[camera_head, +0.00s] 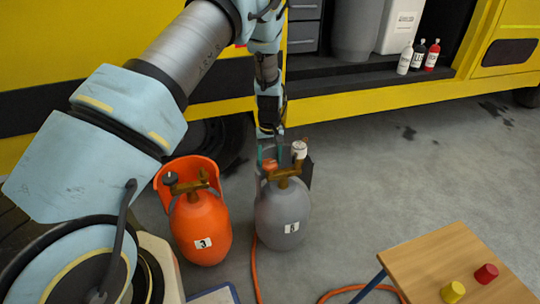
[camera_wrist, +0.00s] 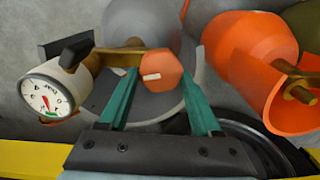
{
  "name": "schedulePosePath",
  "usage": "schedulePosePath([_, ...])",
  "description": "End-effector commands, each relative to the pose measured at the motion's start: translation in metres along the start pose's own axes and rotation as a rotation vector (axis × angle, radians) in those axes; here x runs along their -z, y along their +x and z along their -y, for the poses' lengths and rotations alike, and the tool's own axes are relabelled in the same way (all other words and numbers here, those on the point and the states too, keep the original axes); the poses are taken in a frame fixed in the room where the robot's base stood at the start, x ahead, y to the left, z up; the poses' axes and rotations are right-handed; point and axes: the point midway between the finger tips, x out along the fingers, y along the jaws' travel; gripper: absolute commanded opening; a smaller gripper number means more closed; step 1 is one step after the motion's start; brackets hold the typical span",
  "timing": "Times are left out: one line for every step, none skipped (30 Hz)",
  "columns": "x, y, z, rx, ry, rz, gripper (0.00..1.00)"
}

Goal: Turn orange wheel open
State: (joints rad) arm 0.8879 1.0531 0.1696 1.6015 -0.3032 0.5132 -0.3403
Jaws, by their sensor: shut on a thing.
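The orange wheel (camera_wrist: 161,73) is a faceted knob with a short white mark on its face. It sits on the brass valve (camera_wrist: 122,58) of the grey cylinder (camera_head: 283,215). In the head view the orange wheel (camera_head: 269,165) shows small at the valve's left end. My gripper (camera_wrist: 160,80) is shut on the wheel, with one teal finger on each side. My gripper (camera_head: 270,151) comes down from above in the head view, and its fingertips are partly hard to make out there. A white dial gauge (camera_wrist: 48,96) is on the valve's other end.
An orange cylinder (camera_head: 203,228) with a collar stands close left of the grey one. An orange hose (camera_head: 254,270) runs on the floor. A wooden table (camera_head: 440,262) with a red and a yellow knob is at front right. A yellow vehicle (camera_head: 390,92) stands behind.

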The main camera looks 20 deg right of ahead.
Motion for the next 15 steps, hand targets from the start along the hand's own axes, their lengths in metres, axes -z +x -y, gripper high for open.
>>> schedulePosePath([-0.0003, -0.0021, -0.0001, 0.0, -0.043, 0.0, 0.1])
schedulePosePath([-0.0003, -0.002, 0.0003, 0.001, -0.072, 0.0, 0.1])
schedulePosePath([-0.0002, -0.0018, 0.0008, 0.001, -0.109, 0.0, 0.1])
schedulePosePath([-0.0002, -0.0017, 0.001, 0.001, -0.137, 0.0, 0.1])
schedulePosePath([-0.0003, -0.0017, 0.001, 0.001, -0.167, 0.0, 0.1])
schedulePosePath([-0.0004, -0.0017, 0.0011, 0.001, -0.204, 0.0, 0.1])
schedulePosePath([-0.0004, -0.0018, 0.0011, 0.001, -0.232, 0.0, 0.1])
schedulePosePath([-0.0005, -0.0019, 0.0011, 0.0, -0.261, 0.0, 0.1])
schedulePosePath([-0.0005, -0.0019, 0.0012, 0.0, -0.299, 0.0, 0.1])
schedulePosePath([-0.0005, -0.0018, 0.0015, 0.001, -0.327, -0.001, 0.1])
schedulePosePath([-0.0005, -0.0017, 0.0017, 0.001, -0.356, -0.001, 0.1])
schedulePosePath([-0.0006, -0.0016, 0.0019, 0.001, -0.394, -0.001, 0.1])
schedulePosePath([-0.0007, -0.0015, 0.0021, 0.001, -0.422, -0.001, 0.1])
schedulePosePath([-0.0007, -0.0014, 0.0022, 0.001, -0.45, -0.001, 0.1])
schedulePosePath([-0.0007, -0.0015, 0.0023, 0.0, -0.489, 0.0, 0.1])
